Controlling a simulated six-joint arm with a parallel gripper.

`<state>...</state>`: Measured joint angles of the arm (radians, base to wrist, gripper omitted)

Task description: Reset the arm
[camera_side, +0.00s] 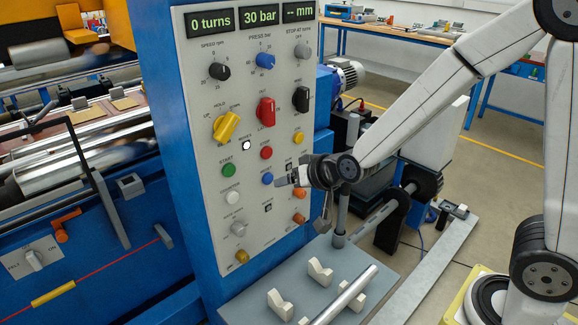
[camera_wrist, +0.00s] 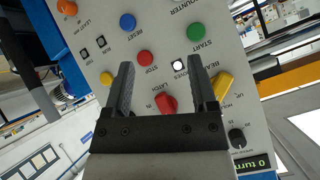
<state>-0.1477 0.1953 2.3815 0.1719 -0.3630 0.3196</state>
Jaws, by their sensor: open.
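My gripper (camera_side: 290,180) is in front of the lower right part of the control panel (camera_side: 205,110) in the side view. In the wrist view my gripper (camera_wrist: 160,64) has its two fingers apart, with nothing between them but the panel behind. The blue reset button (camera_wrist: 128,21) lies beyond the left fingertip in the wrist view; it also shows left of my gripper in the side view (camera_side: 267,179). The red stop button (camera_wrist: 145,58) and the lit white lamp (camera_wrist: 179,65) appear between the fingers. I cannot tell if the fingers touch the panel.
The displays read 0 turns (camera_side: 210,22), 30 bar (camera_side: 258,16) and -- mm. The yellow knob (camera_side: 226,126) and red knob (camera_side: 266,111) stick out from the panel. Below is a grey shelf (camera_side: 245,305) with pale V-blocks (camera_side: 319,272) and a metal rod (camera_side: 345,295). Rollers stand left.

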